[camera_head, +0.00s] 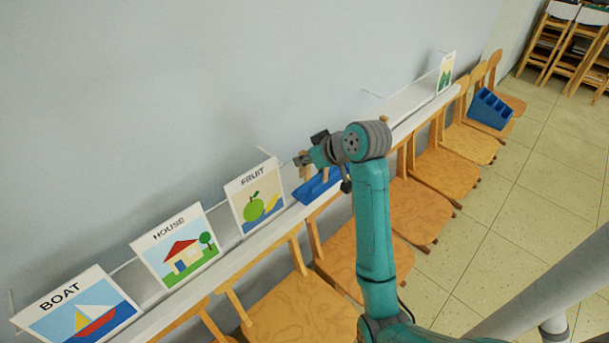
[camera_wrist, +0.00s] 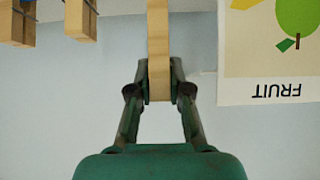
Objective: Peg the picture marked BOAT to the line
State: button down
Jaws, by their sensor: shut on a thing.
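The BOAT picture (camera_head: 82,312), a white card with a sailboat, leans on a white ledge at the lower left of the head view. My gripper (camera_head: 302,160) is well to its right, beyond the FRUIT picture and above a blue tray (camera_head: 312,190). In the wrist view my gripper (camera_wrist: 159,84) is shut on a wooden peg (camera_wrist: 158,40), whose upper end runs out of frame. Two other wooden pegs (camera_wrist: 80,20) show at the upper left there. A thin pale line (camera_head: 121,267) shows between the pictures; its full course is hard to make out.
The HOUSE picture (camera_head: 178,245) and FRUIT picture (camera_head: 254,200) stand along the white ledge (camera_head: 245,250). A further picture (camera_head: 446,72) stands at its far end. Wooden chairs (camera_head: 305,308) line the ledge, one holding a blue box (camera_head: 490,108). Open tiled floor (camera_head: 540,190) lies right.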

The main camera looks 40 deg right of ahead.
aim_at(309, 167)
jog(key=shift+s+d+r, duration=0.1)
jog(key=shift+s+r, duration=0.15)
jog(key=shift+s, duration=1)
jog(key=shift+s+r, duration=0.25)
jog(key=shift+s, duration=1)
